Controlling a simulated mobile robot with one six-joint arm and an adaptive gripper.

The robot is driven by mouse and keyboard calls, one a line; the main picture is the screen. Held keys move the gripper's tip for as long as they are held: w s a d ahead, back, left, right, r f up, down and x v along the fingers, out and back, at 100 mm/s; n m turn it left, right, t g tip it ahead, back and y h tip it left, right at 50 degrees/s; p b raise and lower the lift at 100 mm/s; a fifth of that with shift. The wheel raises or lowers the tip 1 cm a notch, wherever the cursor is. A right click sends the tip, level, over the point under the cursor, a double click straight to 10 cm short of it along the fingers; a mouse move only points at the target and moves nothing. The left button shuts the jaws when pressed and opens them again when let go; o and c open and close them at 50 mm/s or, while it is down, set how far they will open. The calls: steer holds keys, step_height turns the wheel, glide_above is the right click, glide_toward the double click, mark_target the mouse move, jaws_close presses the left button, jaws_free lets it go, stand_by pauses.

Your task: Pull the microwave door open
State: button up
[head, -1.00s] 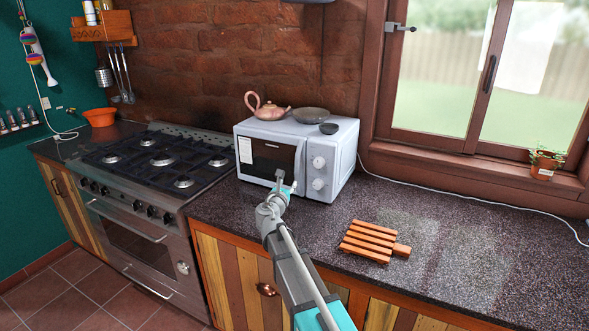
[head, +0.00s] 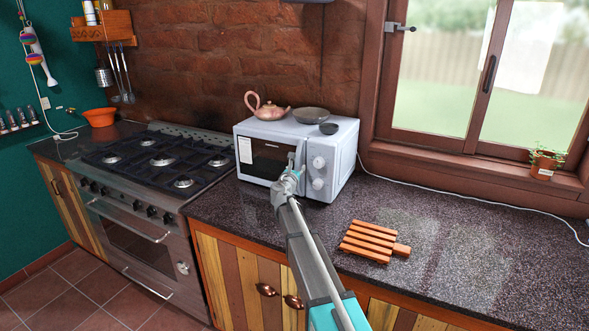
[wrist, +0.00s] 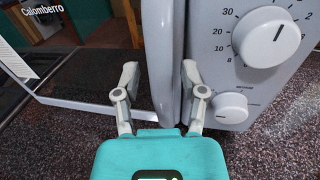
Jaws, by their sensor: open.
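The white microwave (head: 300,140) stands on the counter with its door (head: 266,162) on the left and two knobs on the right; the door looks shut in the head view. In the wrist view the door's upright handle (wrist: 161,50) runs down between the two fingers of my gripper (wrist: 160,82). The fingers are apart, one on each side of the handle, with a gap on the left side. The right finger is close to the control panel (wrist: 245,60); I cannot tell whether it touches. In the head view my gripper (head: 291,165) partly covers the handle.
A wooden trivet (head: 374,241) lies on the counter in front. The stove (head: 160,160) is at the left. The counter at the right is mostly clear.

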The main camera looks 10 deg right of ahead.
steer(key=shift+w+d, duration=0.1)
steer(key=shift+w, duration=0.1)
steer(key=shift+c, duration=0.2)
jaws_close()
steer(key=shift+a, duration=0.25)
steer(key=shift+d, duration=0.2)
